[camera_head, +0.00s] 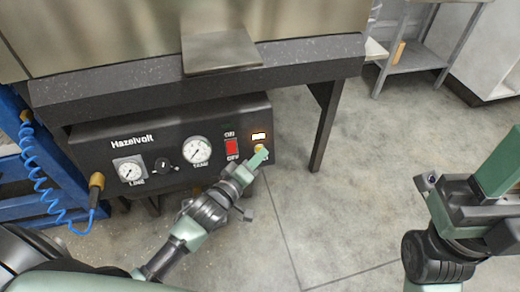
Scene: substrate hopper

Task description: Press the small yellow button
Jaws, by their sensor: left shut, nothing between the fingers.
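Left of the button are a red switch (232,147), a round gauge (197,151), a black knob (166,164) and a smaller gauge (128,171). A dark hopper frame (200,85) overhangs the box. A blue coiled hose (48,190) hangs at left. The floor at right is clear.

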